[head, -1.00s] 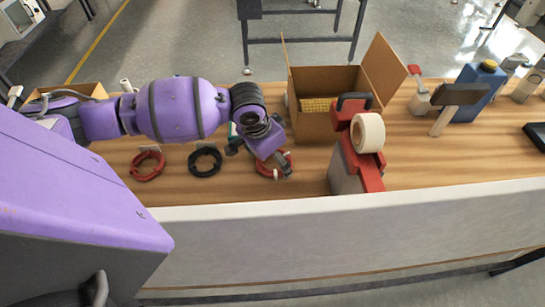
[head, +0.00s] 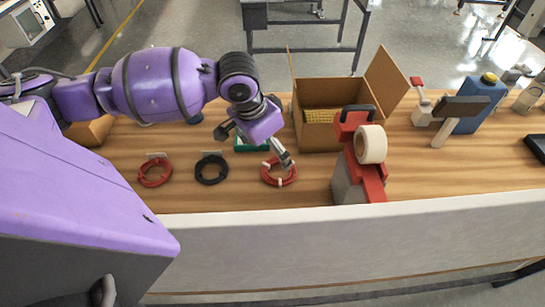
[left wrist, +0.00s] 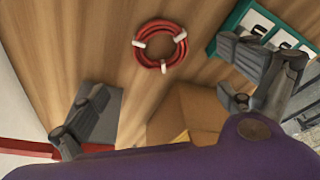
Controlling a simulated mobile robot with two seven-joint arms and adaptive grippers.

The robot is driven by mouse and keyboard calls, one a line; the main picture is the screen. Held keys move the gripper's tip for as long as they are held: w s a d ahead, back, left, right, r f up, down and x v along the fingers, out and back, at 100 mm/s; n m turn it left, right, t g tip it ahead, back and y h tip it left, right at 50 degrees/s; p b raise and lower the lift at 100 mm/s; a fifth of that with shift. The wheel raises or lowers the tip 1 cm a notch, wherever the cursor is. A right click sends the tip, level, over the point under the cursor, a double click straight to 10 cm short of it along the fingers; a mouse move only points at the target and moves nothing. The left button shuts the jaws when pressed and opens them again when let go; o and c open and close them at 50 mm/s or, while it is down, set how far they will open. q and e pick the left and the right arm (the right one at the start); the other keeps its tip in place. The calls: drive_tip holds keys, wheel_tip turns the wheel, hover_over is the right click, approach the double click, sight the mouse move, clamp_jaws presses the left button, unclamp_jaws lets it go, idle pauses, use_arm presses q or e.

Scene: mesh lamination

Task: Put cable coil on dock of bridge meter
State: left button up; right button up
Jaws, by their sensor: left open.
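A red cable coil with white ties (head: 267,181) lies flat on the wooden bench, left of the tape dispenser. It also shows in the left wrist view (left wrist: 139,53). My left gripper (head: 286,160) is over this coil, open and empty; its spread fingers also show in the left wrist view (left wrist: 160,80), with the coil beyond them. Another red coil (head: 155,182) and a black coil (head: 211,180) lie further left. A green-framed device with white and black parts (left wrist: 233,22), possibly the bridge meter, is partly hidden behind my wrist in the head view (head: 248,149). My right gripper is not in view.
An open cardboard box (head: 325,137) stands behind the red-and-grey tape dispenser (head: 348,180), close right of my gripper.

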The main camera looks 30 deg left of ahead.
use_arm(q)
drive_tip(key=shift+s+r, duration=0.15)
drive_tip(key=shift+r, duration=0.4)
drive_tip(key=shift+o, duration=0.4)
drive_tip(key=shift+w+d+r, duration=0.7)
drive_tip(key=shift+d+r, duration=0.1)
drive_tip(key=g+y, duration=0.1)
drive_tip(key=g, duration=0.2)
hover_over(280, 173)
drive_tip(key=f, duration=0.7)
drive_tip(key=shift+s+f, duration=0.3)
drive_tip(key=shift+f, duration=0.1)
drive_tip(key=f, duration=0.5)
drive_tip(key=shift+w+f+b, duration=0.2)
drive_tip(key=shift+w+b, duration=0.1)
drive_tip(key=shift+w, duration=0.05)
drive_tip(key=c, duration=1.4)
drive_tip(key=shift+r, duration=0.15)
